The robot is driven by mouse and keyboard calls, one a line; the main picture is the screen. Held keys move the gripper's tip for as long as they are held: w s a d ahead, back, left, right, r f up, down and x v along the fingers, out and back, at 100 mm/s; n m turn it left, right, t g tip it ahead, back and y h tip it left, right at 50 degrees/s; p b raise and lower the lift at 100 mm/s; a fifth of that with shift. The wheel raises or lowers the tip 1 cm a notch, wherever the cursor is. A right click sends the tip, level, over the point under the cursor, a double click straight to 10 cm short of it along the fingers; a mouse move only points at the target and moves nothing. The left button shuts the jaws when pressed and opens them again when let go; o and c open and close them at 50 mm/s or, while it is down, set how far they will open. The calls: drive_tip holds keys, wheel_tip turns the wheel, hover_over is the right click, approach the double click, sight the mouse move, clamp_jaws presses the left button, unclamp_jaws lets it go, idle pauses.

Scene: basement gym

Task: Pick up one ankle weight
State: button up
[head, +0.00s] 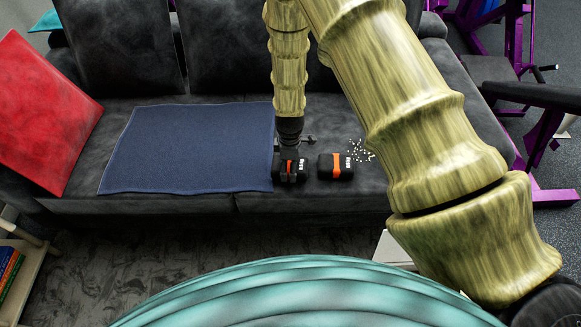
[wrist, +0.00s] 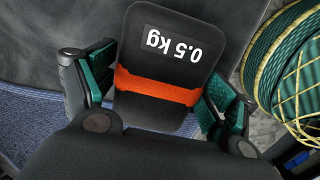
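Two black ankle weights with orange bands lie on the dark sofa seat near its front edge. In the head view, my gripper (head: 290,155) points down at the left ankle weight (head: 290,172) and partly covers it. The right ankle weight (head: 336,167) lies a short way to its right, apart. In the wrist view, the left ankle weight (wrist: 165,60), marked "0.5 kg", sits between the teal finger pads of my gripper (wrist: 160,92). The fingers look spread, with one pad close along each side. Whether the pads touch the weight is unclear.
A blue towel (head: 190,150) lies flat on the sofa (head: 350,202), left of the weights. Small white pieces (head: 361,151) are scattered just beyond the right weight. A red cushion (head: 40,112) leans at the far left. A shelf with books (head: 12,272) stands lower left.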

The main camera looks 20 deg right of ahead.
drive_tip(key=c, duration=0.9)
drive_tip(key=shift+r, duration=0.1)
